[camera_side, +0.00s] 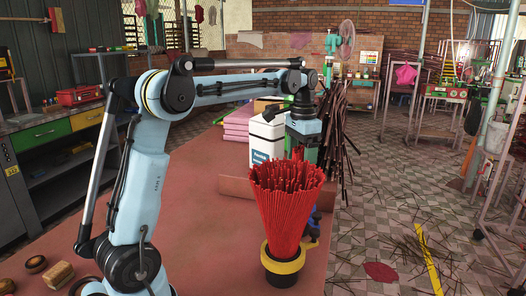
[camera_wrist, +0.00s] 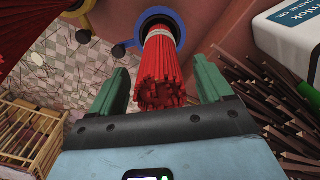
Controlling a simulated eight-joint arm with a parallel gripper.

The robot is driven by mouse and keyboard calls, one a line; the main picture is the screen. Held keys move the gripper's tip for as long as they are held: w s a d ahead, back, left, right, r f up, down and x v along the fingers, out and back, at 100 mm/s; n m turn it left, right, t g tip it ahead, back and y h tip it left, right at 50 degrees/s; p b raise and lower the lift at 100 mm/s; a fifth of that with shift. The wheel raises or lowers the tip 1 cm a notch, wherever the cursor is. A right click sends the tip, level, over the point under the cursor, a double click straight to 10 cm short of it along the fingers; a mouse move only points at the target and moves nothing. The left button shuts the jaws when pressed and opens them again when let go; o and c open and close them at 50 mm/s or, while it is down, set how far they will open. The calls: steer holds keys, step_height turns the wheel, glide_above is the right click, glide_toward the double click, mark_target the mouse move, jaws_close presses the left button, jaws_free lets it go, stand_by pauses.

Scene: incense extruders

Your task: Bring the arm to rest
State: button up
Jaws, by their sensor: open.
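My gripper (camera_wrist: 162,82) is open, its two green fingers apart in the wrist view. A bundle of red incense sticks (camera_wrist: 160,72), tied with a pale band, shows between the fingers in the picture. I cannot tell how deep it is between them. It stands in a blue-rimmed holder (camera_wrist: 157,17). In the side view my gripper (camera_side: 303,150) points down, its fingertips largely hidden behind a large red stick bundle (camera_side: 285,205). That bundle flares out of a dark cup with a yellow band (camera_side: 285,262). The blue holder (camera_side: 314,225) is mostly hidden behind it.
A white container (camera_side: 266,137) stands behind the bundles, close to my gripper. Pink stacked blocks (camera_side: 237,122) lie left of it. Dark sticks (camera_side: 335,130) lean at the table's right edge.

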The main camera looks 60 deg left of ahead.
steer(key=shift+f, duration=0.1)
step_height(320, 180, up, 12)
steer(key=shift+f, duration=0.1)
step_height(320, 180, down, 12)
steer(key=shift+f, duration=0.15)
step_height(320, 180, up, 10)
steer(key=shift+f, duration=0.2)
steer(key=s+r, duration=0.8)
steer(key=r, duration=0.2)
steer(key=shift+s, duration=0.2)
stand_by(1.1)
steer(key=shift+a, duration=0.1)
stand_by(0.5)
